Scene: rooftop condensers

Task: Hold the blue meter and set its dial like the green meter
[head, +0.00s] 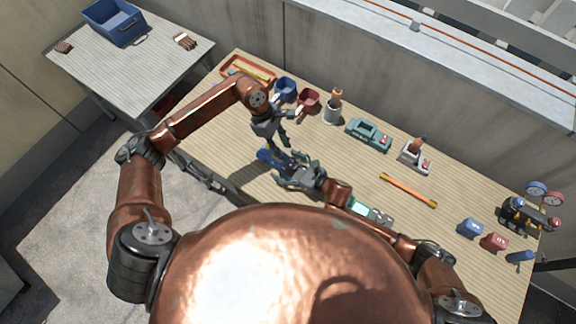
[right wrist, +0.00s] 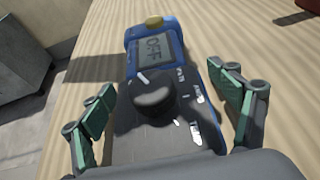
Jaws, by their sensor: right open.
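The blue meter (head: 268,157) lies on the wooden table, partly hidden by my grippers in the head view. In the right wrist view the blue meter (right wrist: 175,45) shows OFF on its grey display. Its black dial (right wrist: 155,97) has a white mark towards the upper left. My right gripper (head: 288,170) is open, with its green-padded fingers apart on either side of the dial. My left gripper (head: 289,129) has its fingers spread, just behind the blue meter, with nothing between them. A meter with a lit green screen (head: 360,207) lies to the right, partly hidden by my right arm; its dial setting is unreadable.
An orange-yellow rod (head: 408,190) lies to the right. A gauge set (head: 530,210) stands at the far right. A side table (head: 130,65) holds a blue crate (head: 112,22).

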